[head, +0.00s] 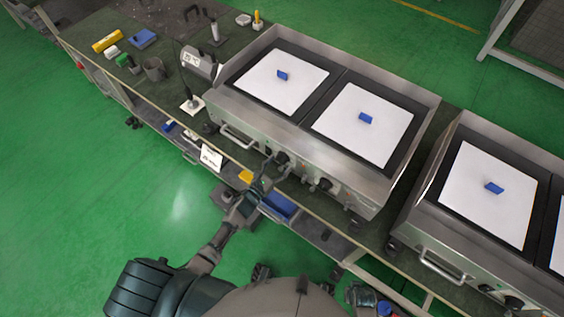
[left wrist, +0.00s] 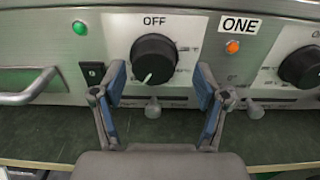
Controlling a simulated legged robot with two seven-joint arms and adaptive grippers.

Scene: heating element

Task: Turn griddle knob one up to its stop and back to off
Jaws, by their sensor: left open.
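The griddle (head: 262,118) is a steel unit with two white-topped plates, and its front panel carries black knobs. In the left wrist view a black knob (left wrist: 154,57) sits under the word OFF, left of the ONE label (left wrist: 238,25). Its white pointer mark is at the lower left, away from OFF. My left gripper (left wrist: 160,76) is open, with one finger on each side of this knob; I cannot tell whether they touch it. In the head view my left gripper (head: 264,181) is at the griddle's front. My right gripper is not seen.
A second knob (left wrist: 302,67) is at the right edge of the wrist view. A green lamp (left wrist: 80,28), an orange lamp (left wrist: 232,46) and a black switch (left wrist: 92,73) flank the near knob. A bar handle (left wrist: 28,88) sticks out at left. Another griddle (head: 432,225) stands at right.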

